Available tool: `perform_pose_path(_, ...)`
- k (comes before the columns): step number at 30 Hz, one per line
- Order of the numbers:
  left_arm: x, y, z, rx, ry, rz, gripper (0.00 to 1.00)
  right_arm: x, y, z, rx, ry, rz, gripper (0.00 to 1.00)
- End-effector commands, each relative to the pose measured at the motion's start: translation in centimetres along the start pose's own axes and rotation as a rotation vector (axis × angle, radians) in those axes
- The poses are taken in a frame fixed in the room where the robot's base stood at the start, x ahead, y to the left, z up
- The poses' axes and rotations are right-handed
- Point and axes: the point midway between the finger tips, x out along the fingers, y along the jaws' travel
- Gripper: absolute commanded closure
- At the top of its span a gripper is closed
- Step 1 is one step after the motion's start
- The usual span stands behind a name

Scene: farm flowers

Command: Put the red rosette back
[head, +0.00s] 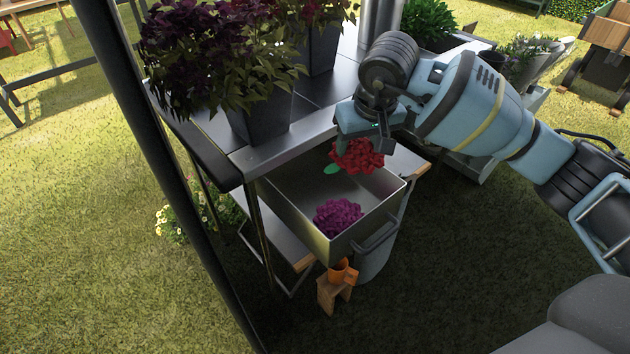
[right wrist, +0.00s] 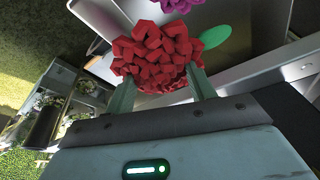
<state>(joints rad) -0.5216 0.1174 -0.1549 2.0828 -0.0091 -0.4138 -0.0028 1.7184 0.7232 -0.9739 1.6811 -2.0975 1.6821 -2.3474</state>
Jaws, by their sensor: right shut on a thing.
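The red rosette (head: 357,156) is a bunch of red petals. It hangs from my right gripper (head: 372,138), above the back part of an open metal drawer (head: 302,193). In the right wrist view the red rosette (right wrist: 155,55) sits between the two fingers of the right gripper (right wrist: 160,92), which are shut on it. A purple rosette (head: 338,216) lies in the front part of the drawer, and part of it shows in the right wrist view (right wrist: 180,5). A green leaf-like piece (head: 331,169) shows beside the red rosette. My left gripper is not in view.
Dark pots with purple-leaved plants (head: 262,118) stand on the metal table (head: 318,95) above the drawer. Open grass (head: 100,260) lies to the left.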

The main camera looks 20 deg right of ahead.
Motion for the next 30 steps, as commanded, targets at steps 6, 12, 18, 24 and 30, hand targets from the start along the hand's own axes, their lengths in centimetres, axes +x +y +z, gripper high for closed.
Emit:
perform_pose_path(6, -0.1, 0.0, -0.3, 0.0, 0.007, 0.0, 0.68, 0.5, -4.7, -1.9, -0.002, 0.0, -0.003, 0.67)
perform_pose_path(12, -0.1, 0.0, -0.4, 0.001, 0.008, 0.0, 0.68, 1.7, -7.6, -2.8, 0.001, -0.005, 0.001, 0.67)
perform_pose_path(18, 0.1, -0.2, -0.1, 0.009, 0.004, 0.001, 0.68, 5.7, -7.4, -1.5, 0.001, -0.004, 0.0, 0.67)
perform_pose_path(24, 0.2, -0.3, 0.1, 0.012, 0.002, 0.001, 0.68, 8.2, -7.4, -0.8, 0.0, 0.0, -0.001, 0.67)
perform_pose_path(30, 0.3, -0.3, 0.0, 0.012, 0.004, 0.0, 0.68, 8.6, -7.4, -0.7, 0.0, 0.001, 0.0, 0.67)
